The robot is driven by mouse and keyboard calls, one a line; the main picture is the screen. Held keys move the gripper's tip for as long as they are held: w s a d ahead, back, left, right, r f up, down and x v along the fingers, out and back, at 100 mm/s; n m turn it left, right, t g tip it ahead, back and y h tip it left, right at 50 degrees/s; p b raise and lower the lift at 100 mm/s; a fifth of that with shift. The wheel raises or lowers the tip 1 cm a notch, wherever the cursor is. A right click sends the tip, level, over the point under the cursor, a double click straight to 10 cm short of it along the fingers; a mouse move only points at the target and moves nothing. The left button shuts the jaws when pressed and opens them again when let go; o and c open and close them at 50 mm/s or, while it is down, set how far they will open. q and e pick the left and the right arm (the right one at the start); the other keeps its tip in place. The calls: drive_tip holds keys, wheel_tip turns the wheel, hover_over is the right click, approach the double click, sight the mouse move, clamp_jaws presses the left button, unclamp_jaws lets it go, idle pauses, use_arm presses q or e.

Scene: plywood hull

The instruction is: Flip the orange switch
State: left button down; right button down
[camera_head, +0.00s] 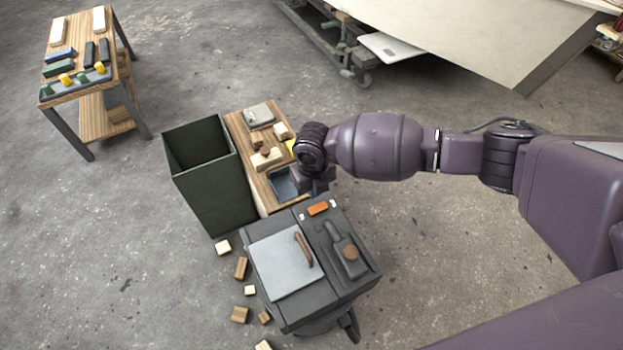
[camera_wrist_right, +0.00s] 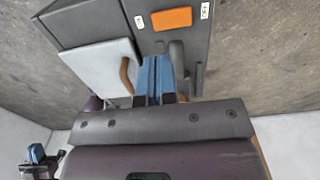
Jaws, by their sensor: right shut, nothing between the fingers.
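The orange switch (camera_head: 317,208) is a small block on the dark top of a grey machine, with a small white label at each end. In the right wrist view the switch (camera_wrist_right: 172,18) is in plain sight, just beyond the fingertips. My right gripper (camera_head: 318,187) is over the machine's far edge, close to the switch; its fingers are mostly hidden in the head view. In the right wrist view its blue fingers (camera_wrist_right: 155,68) are shut and empty, apart from the switch. A small blue-tipped purple part, apparently my left gripper (camera_wrist_right: 36,154), shows at lower left, too small to read.
The machine has a pale lid (camera_head: 282,264) with a brown handle and a dark lever-like part (camera_head: 347,255). A green bin (camera_head: 212,190) and a wooden bench (camera_head: 240,130) stand behind it. Wood offcuts (camera_head: 241,268) lie on the floor. The floor at right is clear.

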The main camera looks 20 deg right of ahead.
sight(317, 209)
wheel_tip(317, 209, down, 7)
drive_tip(key=shift+f+b, duration=0.1)
drive_tip(key=shift+b, duration=0.8)
use_arm(q)
drive_tip(key=shift+w+d+m+t, duration=0.3)
drive_tip(key=shift+w+m, duration=0.1)
drive_tip(key=shift+w, duration=0.45)
use_arm(e)
drive_tip(key=shift+f, duration=0.5)
use_arm(q)
drive_tip(key=shift+s, duration=0.15)
use_arm(e)
drive_tip(key=shift+f+b, duration=0.3)
drive_tip(key=shift+s+f, duration=0.1)
use_arm(q)
drive_tip(key=shift+r, duration=0.1)
use_arm(e)
drive_tip(key=shift+w+d+r, duration=0.2)
drive_tip(key=shift+d+r, duration=0.15)
drive_tip(key=shift+d, duration=0.35)
